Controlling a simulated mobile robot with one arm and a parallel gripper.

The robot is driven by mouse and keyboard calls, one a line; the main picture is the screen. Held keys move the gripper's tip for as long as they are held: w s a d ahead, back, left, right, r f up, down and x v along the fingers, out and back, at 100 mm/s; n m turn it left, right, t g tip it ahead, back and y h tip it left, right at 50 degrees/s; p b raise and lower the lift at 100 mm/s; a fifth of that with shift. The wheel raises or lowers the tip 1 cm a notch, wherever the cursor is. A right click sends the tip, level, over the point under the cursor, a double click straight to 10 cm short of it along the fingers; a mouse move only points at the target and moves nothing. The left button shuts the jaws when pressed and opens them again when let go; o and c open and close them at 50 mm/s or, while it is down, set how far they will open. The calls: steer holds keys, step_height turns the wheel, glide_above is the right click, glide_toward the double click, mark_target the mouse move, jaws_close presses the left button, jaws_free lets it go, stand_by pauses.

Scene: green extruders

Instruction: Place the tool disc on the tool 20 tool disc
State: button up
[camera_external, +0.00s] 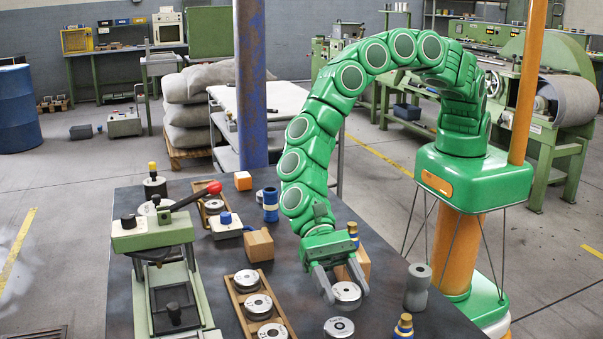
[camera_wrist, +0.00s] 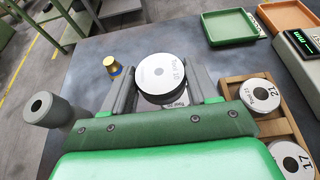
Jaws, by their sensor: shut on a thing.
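My gripper (camera_external: 341,285) is shut on a tool disc (camera_external: 347,293), one finger on each side of it. In the wrist view the held disc (camera_wrist: 160,73) sits level between the fingers, and its label appears to read "Tool 10". A second, flat disc (camera_external: 339,327) lies on the dark table, below the held disc in the external view and apart from it. In the wrist view part of a lower disc with a "Tool" label (camera_wrist: 179,99) shows under the held disc. Its number is hidden.
A wooden rack (camera_external: 277,295) with several labelled discs stands left of my gripper. A grey cylinder (camera_external: 418,287) and a brass-and-blue piece (camera_external: 404,325) stand to the right. A wooden block (camera_external: 259,245) and a green press (camera_external: 152,236) are farther left.

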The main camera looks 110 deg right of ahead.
mark_target(336, 321)
steer(key=shift+w+a+f, duration=0.25)
steer(key=shift+w+f, duration=0.25)
steer(key=shift+f, duration=0.05)
steer(key=shift+f, duration=0.1)
steer(key=shift+w+a+f, duration=0.1)
steer(key=shift+a+f, duration=0.05)
steer(key=shift+f, duration=1.5)
steer(key=shift+f, duration=0.1)
steer(key=o, duration=1.4)
steer(key=shift+d+r, duration=0.2)
steer(key=shift+d, duration=0.05)
steer(key=v, duration=1.1)
steer(key=shift+d, duration=0.3)
